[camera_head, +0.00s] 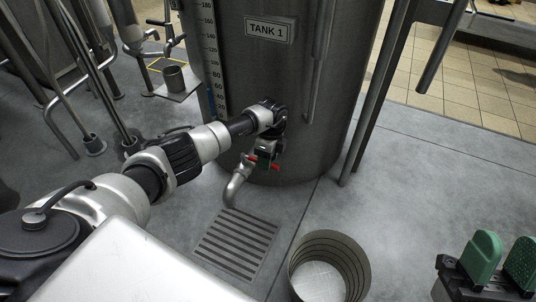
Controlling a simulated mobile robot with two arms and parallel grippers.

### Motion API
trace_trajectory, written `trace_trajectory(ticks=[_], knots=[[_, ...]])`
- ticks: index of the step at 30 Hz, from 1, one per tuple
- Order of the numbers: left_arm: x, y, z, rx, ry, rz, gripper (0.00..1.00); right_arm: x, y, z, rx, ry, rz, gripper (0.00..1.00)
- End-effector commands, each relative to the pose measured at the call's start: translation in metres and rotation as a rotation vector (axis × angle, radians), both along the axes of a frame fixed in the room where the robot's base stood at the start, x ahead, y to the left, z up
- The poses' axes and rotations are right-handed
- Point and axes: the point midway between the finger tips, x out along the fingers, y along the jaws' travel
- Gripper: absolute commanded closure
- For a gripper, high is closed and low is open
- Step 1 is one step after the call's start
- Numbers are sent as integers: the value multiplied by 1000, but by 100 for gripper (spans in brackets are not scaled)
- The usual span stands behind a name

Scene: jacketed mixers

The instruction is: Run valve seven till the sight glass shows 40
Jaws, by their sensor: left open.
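The tank (285,75) carries a plate reading TANK 1. Its sight glass (211,95) runs down the left side beside a numbered scale. A short blue column shows low in the glass; I cannot read its level exactly. A valve with a red handle (275,166) sits low on the tank, with a curved outlet pipe (237,184). No number seven is readable on it. My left gripper (265,153) is open, pointing down at the valve; whether it touches the handle is unclear. My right gripper (502,262) is at the lower right, green fingers apart and empty.
A floor drain grate (238,245) lies below the outlet. An open metal bucket (361,268) stands right of it. A small metal pot (174,79) stands on a plate at the upper left. Tank legs and pipes stand at both sides; the grey floor at right is clear.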

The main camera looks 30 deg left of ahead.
Motion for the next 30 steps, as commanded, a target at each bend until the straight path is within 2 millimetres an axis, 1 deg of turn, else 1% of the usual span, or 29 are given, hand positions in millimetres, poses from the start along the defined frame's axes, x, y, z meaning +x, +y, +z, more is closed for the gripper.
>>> trace_trajectory(ticks=[2, 8, 12, 18, 24, 30], knots=[[1, 0, 3, 0, 0, 0, 57, 2, 0, 1, -4, 11, 0, 57], [4, 1, 23, 1, -2, 0, 57, 20, 3, -9, -53, 176, -10, 57], [8, 1, 42, 0, -3, 0, 57, 36, 4, -21, -100, 331, -19, 57], [14, 1, 70, 0, -3, 1, 57, 53, 5, -44, -165, 556, -30, 57], [19, 1, 93, 0, -2, 0, 57, 61, 3, -67, -216, 742, -41, 57], [21, 1, 104, 0, 0, 0, 57, 63, 1, -80, -242, 838, -45, 57]])
